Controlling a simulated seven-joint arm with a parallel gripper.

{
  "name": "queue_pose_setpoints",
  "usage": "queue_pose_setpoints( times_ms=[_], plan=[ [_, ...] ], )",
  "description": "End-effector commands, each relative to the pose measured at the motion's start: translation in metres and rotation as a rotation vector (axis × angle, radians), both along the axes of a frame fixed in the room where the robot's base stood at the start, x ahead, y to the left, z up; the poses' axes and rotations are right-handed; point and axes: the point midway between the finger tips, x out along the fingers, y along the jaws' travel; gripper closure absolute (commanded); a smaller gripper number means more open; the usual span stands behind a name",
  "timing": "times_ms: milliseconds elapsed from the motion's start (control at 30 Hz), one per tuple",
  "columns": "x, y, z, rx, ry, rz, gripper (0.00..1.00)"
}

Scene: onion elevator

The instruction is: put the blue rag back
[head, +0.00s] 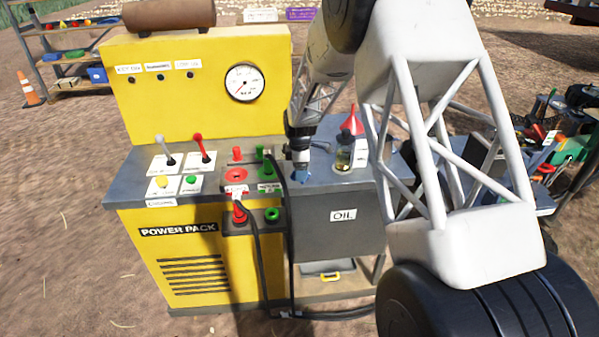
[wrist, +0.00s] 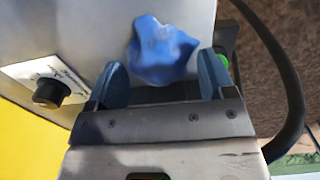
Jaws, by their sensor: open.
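The blue rag (wrist: 160,50) lies crumpled on the grey metal top in the wrist view. In the head view a small blue part of the rag (head: 302,178) shows just under my gripper (head: 301,166), on the grey top above the OIL label. My gripper's two blue-grey fingers (wrist: 161,82) are apart in the wrist view. The rag lies just beyond the fingertips, roughly centred between them. I cannot tell whether the fingers touch it. My arm hides part of the grey top.
The yellow power pack (head: 190,250) stands left, with levers, buttons and red and green couplings. A black hose (head: 262,262) hangs down its front. An oil bottle (head: 344,152) and a red funnel (head: 352,122) stand right of my gripper. A tray (head: 326,268) sits below.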

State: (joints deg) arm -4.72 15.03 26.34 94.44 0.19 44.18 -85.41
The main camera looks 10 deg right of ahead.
Motion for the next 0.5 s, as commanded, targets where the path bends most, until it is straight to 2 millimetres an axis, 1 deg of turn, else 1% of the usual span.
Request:
queue_pose_setpoints(
  times_ms=[500],
  plan=[
    [0.000, 0.000, 0.078, 0.000, -0.003, 0.000, 0.24]
  ],
)
